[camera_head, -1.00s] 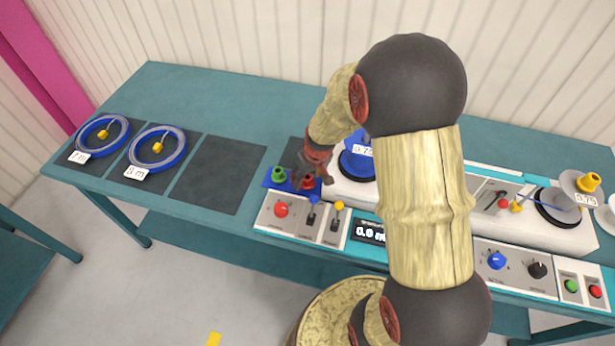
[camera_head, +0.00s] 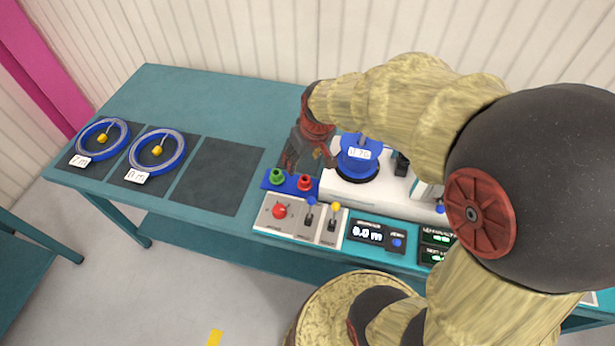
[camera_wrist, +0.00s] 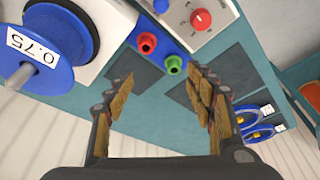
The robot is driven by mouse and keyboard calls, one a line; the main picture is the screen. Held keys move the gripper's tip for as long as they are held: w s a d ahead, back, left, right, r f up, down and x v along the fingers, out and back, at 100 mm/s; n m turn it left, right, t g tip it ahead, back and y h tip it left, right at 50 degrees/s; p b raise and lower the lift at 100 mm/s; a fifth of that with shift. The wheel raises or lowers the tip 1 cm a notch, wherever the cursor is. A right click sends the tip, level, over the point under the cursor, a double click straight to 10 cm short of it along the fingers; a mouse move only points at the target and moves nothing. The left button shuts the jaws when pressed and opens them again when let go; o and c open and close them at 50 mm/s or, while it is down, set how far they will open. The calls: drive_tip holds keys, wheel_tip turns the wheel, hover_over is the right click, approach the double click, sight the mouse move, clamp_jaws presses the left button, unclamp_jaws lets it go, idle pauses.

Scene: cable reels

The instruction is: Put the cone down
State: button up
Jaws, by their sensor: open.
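A red cone (camera_head: 305,182) and a green cone (camera_head: 277,176) stand side by side on a blue plate (camera_head: 290,189) at the table's front edge, left of the white machine. In the wrist view the red cone (camera_wrist: 147,42) and the green cone (camera_wrist: 174,64) stand apart from my fingers. My gripper (camera_head: 310,155) is above the table just behind the blue plate. In the wrist view my gripper (camera_wrist: 160,95) is open, with bare dark mat and table between its fingers and nothing held.
A blue reel tagged 0.75 (camera_head: 358,158) stands on the white machine close to the right of my gripper. A control panel (camera_head: 298,222) lies in front of the cones. Two blue cable coils lie on mats at the left; a bare mat (camera_head: 217,175) lies between them and the cones.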

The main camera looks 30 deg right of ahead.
drive_tip(key=s+a+r+t, duration=0.1)
drive_tip(key=s+a+r, duration=0.3)
drive_tip(key=s+r, duration=0.3)
drive_tip(key=s+a+r+t, duration=0.1)
drive_tip(key=s+a+r, duration=0.3)
drive_tip(key=s+r, duration=0.3)
drive_tip(key=shift+s+r, duration=0.15)
drive_tip(key=shift+s, duration=0.95)
